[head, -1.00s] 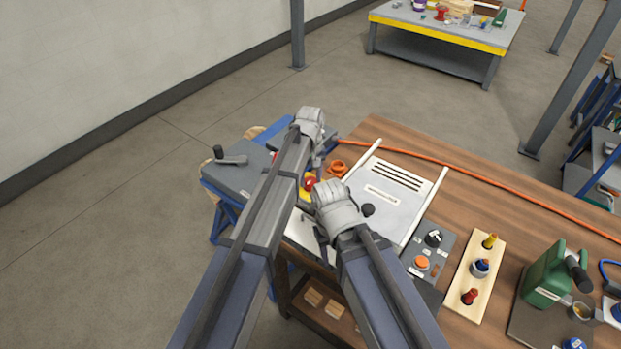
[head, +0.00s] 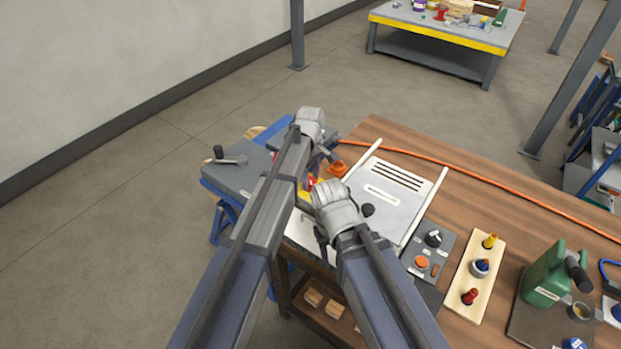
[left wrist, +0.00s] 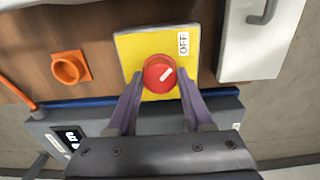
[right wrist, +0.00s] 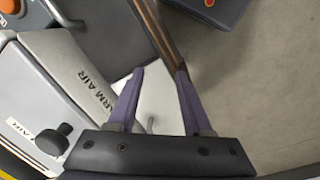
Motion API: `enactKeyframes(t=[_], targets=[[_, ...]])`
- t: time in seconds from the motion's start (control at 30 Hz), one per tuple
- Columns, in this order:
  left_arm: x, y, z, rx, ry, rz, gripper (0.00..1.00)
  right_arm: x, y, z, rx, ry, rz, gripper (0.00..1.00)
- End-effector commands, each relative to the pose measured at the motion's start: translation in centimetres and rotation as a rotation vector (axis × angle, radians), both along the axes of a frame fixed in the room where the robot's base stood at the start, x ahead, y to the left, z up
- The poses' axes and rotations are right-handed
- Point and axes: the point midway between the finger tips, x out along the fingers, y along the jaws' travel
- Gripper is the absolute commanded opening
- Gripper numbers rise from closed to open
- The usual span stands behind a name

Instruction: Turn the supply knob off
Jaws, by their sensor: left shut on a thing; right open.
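The red supply knob (left wrist: 159,74) sits on a yellow plate (left wrist: 133,48) with a white OFF label (left wrist: 184,42) to the right of the knob. The knob's white mark slants to the upper right, toward the label's side. My left gripper (left wrist: 160,82) is shut on the knob, one purple finger at each side. In the head view the left gripper (head: 316,168) is at the bench's left end, and the yellow plate (head: 305,198) is partly hidden behind my arm. My right gripper (right wrist: 161,72) is open and empty, pointing down beside the white cabinet.
An orange ring fitting (left wrist: 69,68) is left of the plate, and a white box with a grey handle (left wrist: 262,35) is right of it. In the head view, a dark control panel (head: 428,255) and a wooden board (head: 480,268) with several plugs lie right of the white cabinet (head: 395,195).

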Motion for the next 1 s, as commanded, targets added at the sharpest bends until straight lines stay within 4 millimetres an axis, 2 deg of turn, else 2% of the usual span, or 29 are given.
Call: enactKeyframes(t=[0.53,0.57,0.8,1.0], targets=[[-0.02,0.0,-0.01,0.0,0.0,0.022,0.0,0.0,0.0,-0.01,0.0,0.0,0.0,0.5],[-0.03,0.0,-0.01,0.0,0.0,0.022,0.54,0.0,0.0,-0.01,0.0,0.0,0.0,0.5],[-0.01,0.0,0.0,0.0,0.0,0.021,0.81,0.0,0.0,0.0,0.0,0.0,0.0,0.5],[-0.01,0.01,0.0,0.0,0.0,0.02,0.82,0.0,0.0,0.0,0.0,0.0,0.0,0.5]])
